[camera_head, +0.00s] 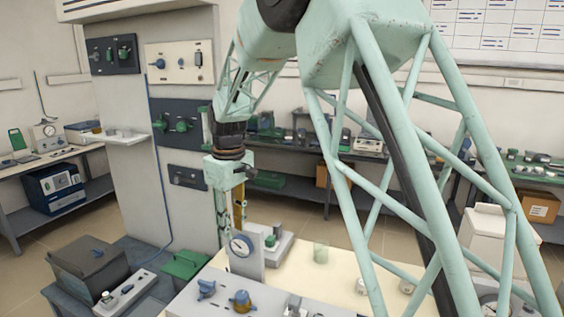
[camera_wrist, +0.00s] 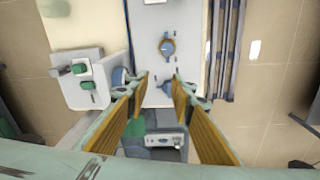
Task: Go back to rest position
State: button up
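My gripper (camera_head: 231,212) hangs pointing down over the near end of the pale bench, beside a grey post with a round dial gauge (camera_head: 241,245). In the wrist view my gripper (camera_wrist: 161,82) shows two yellow-lined fingers spread apart, with nothing between them. Below the fingers is a grey panel with a blue and orange knob (camera_wrist: 167,47). No muffle furnace can be clearly picked out near the fingers.
A dark box (camera_head: 88,262) and a green box (camera_head: 185,264) stand at the lower left. A grey control panel (camera_head: 262,301) with knobs lies in front. A shelf (camera_head: 120,138) juts from the wall.

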jog(key=s+d+r+m+t+b, duration=0.1)
jog(key=s+d+r+m, duration=0.2)
jog(key=s+d+r, duration=0.8)
jog(key=s+d+r+m+t, duration=0.1)
jog(key=s+d+r+m, duration=0.2)
jog(key=s+d+r, duration=0.6)
jog(key=s+d+f+m, duration=0.1)
jog(key=s+d+f, duration=0.1)
jog(key=s+d, duration=0.3)
jog(key=s+d+f+m, duration=0.1)
jog(key=s+d, duration=0.4)
jog(key=s, duration=0.9)
jog(key=s+d+f+m+t+b, duration=0.1)
jog(key=s+d+f+m, duration=0.1)
jog(key=s+d, duration=0.4)
jog(key=shift+s+f+m, duration=0.3)
jog(key=shift+s+m, duration=0.3)
jog(key=shift+s, duration=1.45)
jog(key=shift+w, duration=0.1)
